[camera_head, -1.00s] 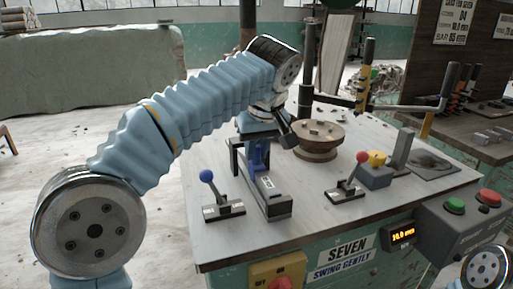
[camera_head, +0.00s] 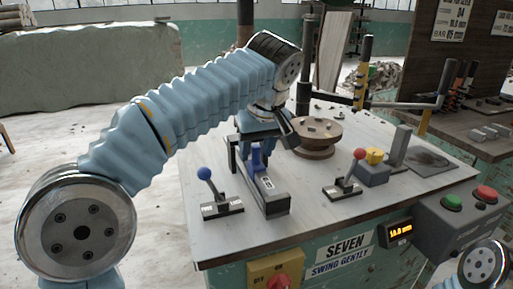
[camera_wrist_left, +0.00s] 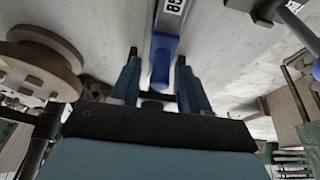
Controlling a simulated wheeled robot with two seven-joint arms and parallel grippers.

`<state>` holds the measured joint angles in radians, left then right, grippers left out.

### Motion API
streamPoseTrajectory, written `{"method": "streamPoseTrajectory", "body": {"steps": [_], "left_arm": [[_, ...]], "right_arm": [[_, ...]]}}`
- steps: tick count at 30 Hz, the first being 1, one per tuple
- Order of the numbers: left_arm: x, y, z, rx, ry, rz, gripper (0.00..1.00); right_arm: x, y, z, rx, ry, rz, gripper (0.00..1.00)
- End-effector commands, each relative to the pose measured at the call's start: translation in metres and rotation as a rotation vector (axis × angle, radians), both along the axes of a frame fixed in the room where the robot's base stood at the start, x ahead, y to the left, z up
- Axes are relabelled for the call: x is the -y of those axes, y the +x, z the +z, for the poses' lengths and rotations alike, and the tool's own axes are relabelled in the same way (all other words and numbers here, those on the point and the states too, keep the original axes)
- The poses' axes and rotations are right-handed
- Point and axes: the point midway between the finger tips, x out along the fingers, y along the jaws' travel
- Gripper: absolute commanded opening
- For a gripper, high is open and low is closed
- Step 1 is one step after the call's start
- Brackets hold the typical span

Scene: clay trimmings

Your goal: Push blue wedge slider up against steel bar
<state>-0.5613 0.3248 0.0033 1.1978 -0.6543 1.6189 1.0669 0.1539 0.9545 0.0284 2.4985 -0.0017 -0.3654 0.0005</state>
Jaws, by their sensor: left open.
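The blue wedge slider (camera_head: 256,160) sits upright at the far end of a narrow dark track (camera_head: 277,207) on the bench. In the left wrist view the slider (camera_wrist_left: 162,62) lies between the two fingers, with a visible gap on either side. My left gripper (camera_head: 259,146) is open around the far end of the slider, fingers pointing down; it also shows in the wrist view (camera_wrist_left: 157,58). A pale numbered label (camera_head: 267,183) lies along the track in front of the slider. I cannot tell for certain which part is the steel bar. My right gripper is out of view.
A blue-knobbed lever (camera_head: 205,174) stands left of the track and a red-knobbed lever (camera_head: 358,156) right. A round wooden stand (camera_head: 316,146) with clay bits is close behind. A control box (camera_head: 462,212) is at the front right. The bench's front left is clear.

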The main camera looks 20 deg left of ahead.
Motion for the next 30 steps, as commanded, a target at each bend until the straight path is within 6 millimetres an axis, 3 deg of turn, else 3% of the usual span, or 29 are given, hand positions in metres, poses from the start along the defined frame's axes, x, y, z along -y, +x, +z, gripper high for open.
{"method": "streamPoseTrajectory", "body": {"steps": [5,12,18,30], "left_arm": [[0.006,-0.008,0.027,0.004,-0.002,-0.002,0.46],[0.019,-0.027,0.084,0.003,-0.003,-0.002,0.46],[0.027,-0.038,0.116,0.002,-0.001,-0.002,0.46],[0.029,-0.043,0.125,0.000,0.000,-0.001,0.46]], "right_arm": [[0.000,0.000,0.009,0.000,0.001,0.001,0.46],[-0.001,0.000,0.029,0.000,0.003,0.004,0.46],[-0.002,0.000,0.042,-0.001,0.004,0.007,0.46],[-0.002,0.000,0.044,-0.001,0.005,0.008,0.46]]}}
